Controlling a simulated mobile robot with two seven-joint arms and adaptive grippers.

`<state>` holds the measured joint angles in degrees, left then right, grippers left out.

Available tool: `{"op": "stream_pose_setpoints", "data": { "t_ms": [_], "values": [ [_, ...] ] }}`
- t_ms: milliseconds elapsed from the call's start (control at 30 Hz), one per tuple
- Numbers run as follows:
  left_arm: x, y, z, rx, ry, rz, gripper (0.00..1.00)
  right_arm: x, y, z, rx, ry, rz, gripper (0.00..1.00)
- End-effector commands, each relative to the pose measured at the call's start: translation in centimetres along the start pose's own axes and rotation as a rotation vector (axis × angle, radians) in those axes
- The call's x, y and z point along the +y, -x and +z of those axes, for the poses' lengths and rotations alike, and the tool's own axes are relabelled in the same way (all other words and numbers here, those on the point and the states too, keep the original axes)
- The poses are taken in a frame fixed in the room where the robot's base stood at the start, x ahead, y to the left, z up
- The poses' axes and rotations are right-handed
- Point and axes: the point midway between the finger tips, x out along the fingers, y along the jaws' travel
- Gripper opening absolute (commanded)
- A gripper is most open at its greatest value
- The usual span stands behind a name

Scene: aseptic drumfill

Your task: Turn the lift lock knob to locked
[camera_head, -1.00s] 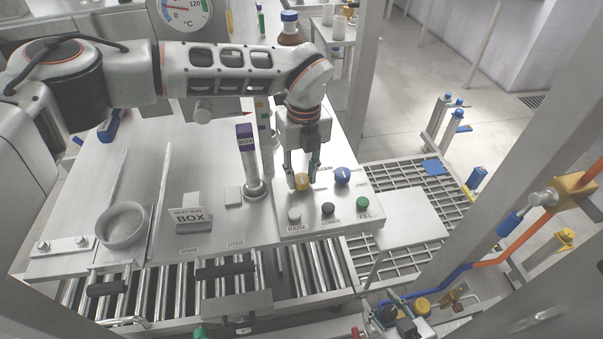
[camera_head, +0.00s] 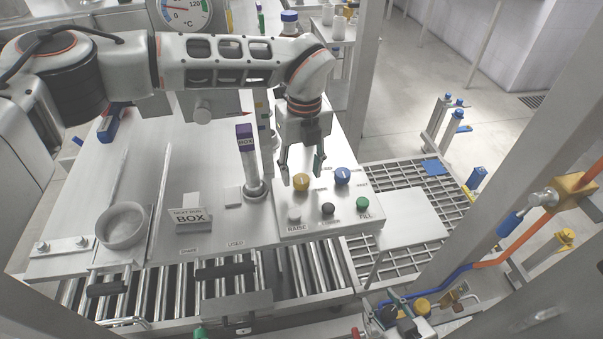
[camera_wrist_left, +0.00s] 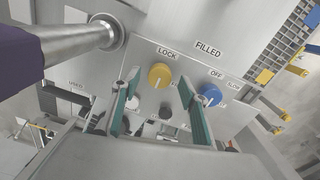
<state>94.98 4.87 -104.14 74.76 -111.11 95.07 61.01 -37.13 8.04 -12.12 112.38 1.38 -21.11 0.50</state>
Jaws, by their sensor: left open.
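The yellow lift lock knob (camera_head: 301,181) sits on the control panel at the front right of the table. In the left wrist view the yellow knob (camera_wrist_left: 160,76) is beside a LOCK label, with a light pointer mark on its face. My left gripper (camera_head: 303,178) is open and empty above the panel, close to the yellow knob. In the left wrist view its teal-lined fingers (camera_wrist_left: 157,108) stand apart with the knob between and beyond them. I cannot tell whether a finger touches the knob.
A blue knob (camera_head: 342,176) is right of the yellow one. White (camera_head: 294,214), black (camera_head: 328,208) and green (camera_head: 362,203) buttons line the panel's front. A roller conveyor (camera_head: 330,265) runs in front.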

Motion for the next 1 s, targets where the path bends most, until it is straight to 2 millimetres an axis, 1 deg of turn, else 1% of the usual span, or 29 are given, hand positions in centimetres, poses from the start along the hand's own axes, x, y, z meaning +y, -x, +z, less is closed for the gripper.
{"op": "stream_pose_setpoints", "data": {
  "t_ms": [33,300,400,500,600,700,1000],
  "values": [
    [0.0,1.1,0.1,-0.003,0.0,-0.002,0.44,0.0,0.0,0.0,0.0,-0.001,0.0,0.4],
    [-0.1,6.6,0.1,-0.004,0.001,-0.002,0.44,-0.1,0.0,0.0,0.001,-0.001,-0.001,0.4],
    [-0.1,8.2,0.0,-0.002,0.001,-0.002,0.44,-0.1,0.0,0.0,0.001,-0.001,-0.001,0.4],
    [0.0,9.4,0.0,-0.001,0.002,-0.001,0.44,-0.1,0.0,0.0,0.001,-0.002,-0.001,0.4],
    [0.0,10.1,0.0,-0.001,0.002,-0.001,0.44,-0.1,0.0,0.0,0.001,-0.002,-0.001,0.4],
    [0.0,10.4,0.0,0.001,0.001,-0.001,0.44,-0.1,0.0,0.0,0.001,-0.002,-0.001,0.4],
    [0.0,10.4,0.0,0.001,0.001,0.0,0.44,-0.1,0.0,-0.1,0.001,-0.002,-0.001,0.4]
  ]
}}
